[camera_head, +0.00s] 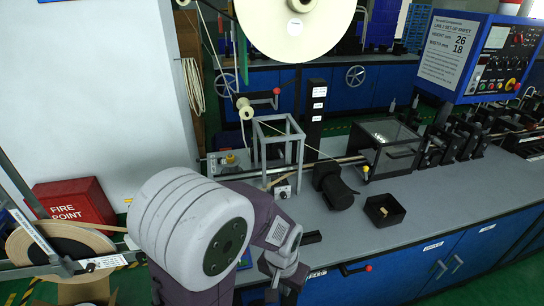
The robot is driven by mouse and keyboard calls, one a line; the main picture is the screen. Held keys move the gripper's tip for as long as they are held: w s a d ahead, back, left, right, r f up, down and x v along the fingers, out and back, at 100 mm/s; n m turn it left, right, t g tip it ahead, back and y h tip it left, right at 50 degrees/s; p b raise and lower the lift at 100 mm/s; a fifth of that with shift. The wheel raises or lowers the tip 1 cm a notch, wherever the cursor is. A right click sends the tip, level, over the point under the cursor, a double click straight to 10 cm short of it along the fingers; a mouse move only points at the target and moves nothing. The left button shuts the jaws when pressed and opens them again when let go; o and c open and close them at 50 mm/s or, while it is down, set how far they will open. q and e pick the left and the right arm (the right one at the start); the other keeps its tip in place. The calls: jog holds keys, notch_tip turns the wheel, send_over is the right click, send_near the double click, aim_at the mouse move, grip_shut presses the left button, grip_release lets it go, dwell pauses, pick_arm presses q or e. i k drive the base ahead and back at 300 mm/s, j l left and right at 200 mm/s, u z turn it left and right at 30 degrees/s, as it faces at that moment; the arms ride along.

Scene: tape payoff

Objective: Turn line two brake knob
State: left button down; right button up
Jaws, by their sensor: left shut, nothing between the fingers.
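A small white plate with a dark round knob (283,191) sits at the bench's near side, below the grey open frame. It looks like the brake knob; its marking is too small to read. My left arm, white and purple, comes in from the lower left and bends toward the bench front. My left gripper (284,268) is low at the bench's front edge, below and apart from the knob. It is shut and empty; its fingertips are hard to make out. My right gripper is not in view.
A large cream tape reel (295,22) hangs above, its tape running down over a small roller (245,110). A grey frame (278,143), a black cylinder (338,191) and a black tray (384,209) stand on the bench. A line 2 set-up sheet (450,45) is on the blue panel.

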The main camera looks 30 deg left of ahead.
aim_at(90, 267)
jog(key=u, duration=2.85)
